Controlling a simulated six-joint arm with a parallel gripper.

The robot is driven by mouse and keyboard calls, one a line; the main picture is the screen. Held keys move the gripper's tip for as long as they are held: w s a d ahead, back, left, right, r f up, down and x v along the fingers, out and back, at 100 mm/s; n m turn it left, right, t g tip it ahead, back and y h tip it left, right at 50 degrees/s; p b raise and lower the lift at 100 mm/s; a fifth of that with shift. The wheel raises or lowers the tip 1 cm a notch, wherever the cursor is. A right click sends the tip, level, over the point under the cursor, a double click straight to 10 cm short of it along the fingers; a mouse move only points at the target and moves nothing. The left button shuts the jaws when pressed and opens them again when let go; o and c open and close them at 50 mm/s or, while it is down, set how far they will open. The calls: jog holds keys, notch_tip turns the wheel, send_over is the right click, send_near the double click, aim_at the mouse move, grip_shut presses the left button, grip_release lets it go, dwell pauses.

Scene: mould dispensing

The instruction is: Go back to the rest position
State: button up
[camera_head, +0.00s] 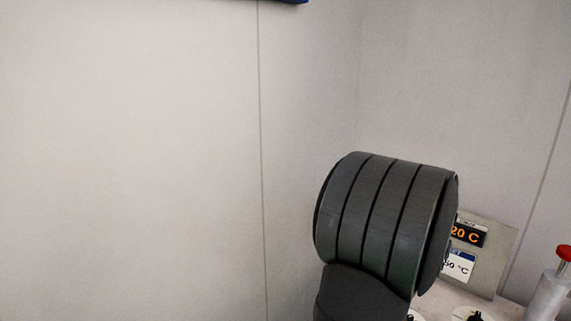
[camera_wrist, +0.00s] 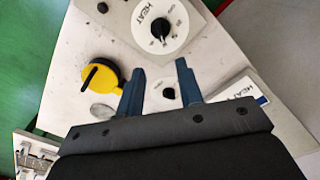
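My gripper (camera_wrist: 160,90) shows in the wrist view with two blue fingers spread apart and nothing between them. It hangs above a white surface (camera_wrist: 112,48) that carries dials. In the head view a dark grey ribbed part of my arm fills the lower right, and my gripper is out of sight there. A marked rest position does not show in either view.
The head view shows a temperature display (camera_head: 467,234) and a red-topped cylinder (camera_head: 548,295) at right. The left wall area is clear.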

notch_tip(320, 180, down, 16)
jog(key=shift+f, duration=0.1)
jog(key=n, duration=0.5)
jog(key=shift+s, duration=0.1)
jog(key=n, duration=0.5)
dwell(0.4)
jog(key=shift+d, duration=0.1)
dwell(0.4)
notch_tip(320, 180, up, 17)
jog(key=m, duration=0.8)
notch_tip(320, 180, down, 17)
jog(key=shift+r, duration=0.1)
